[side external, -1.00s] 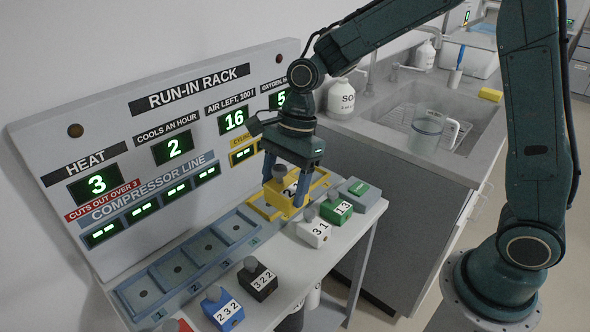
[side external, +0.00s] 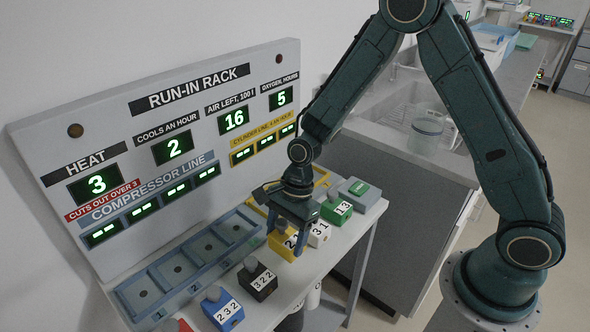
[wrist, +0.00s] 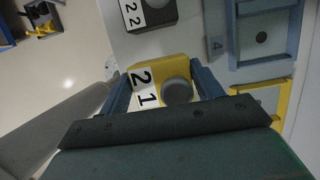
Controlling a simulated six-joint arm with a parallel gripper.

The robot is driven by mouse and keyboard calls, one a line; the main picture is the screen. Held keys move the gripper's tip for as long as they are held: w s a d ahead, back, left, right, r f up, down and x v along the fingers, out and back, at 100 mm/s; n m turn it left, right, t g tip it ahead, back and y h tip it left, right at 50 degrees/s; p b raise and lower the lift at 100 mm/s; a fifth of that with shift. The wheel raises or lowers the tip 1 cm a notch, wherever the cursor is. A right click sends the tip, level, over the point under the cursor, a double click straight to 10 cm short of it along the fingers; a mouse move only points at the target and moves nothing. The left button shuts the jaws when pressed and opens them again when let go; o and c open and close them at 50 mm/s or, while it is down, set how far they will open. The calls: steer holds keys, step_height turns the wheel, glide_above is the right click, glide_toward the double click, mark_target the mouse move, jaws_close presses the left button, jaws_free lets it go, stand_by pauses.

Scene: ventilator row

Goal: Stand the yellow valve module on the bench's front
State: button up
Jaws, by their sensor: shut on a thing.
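The yellow valve module (side external: 281,246) has a grey knob and a white label reading 2 and 1. It is at the bench's front (side external: 268,301), in line between the black module and the white module. My gripper (side external: 292,232) is above it, shut on it, and hides much of its top. In the wrist view the yellow module (wrist: 163,71) sits between the two blue fingers (wrist: 165,88), its grey knob and label showing. I cannot tell whether its base touches the bench.
The black module (side external: 257,280) and blue module (side external: 222,309) stand to the left; the white module (side external: 318,233) and green module (side external: 336,209) stand close on the right. Blue bays (side external: 208,247) run behind, with yellow bays (side external: 321,176) farther right. The rack panel (side external: 100,258) rises at the back.

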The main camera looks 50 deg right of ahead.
mark_target(286, 246)
steer(key=shift+f, duration=1.9)
steer(key=shift+f, duration=0.15)
steer(key=o, duration=1.2)
steer(key=v, duration=1.2)
steer(key=shift+r, duration=0.25)
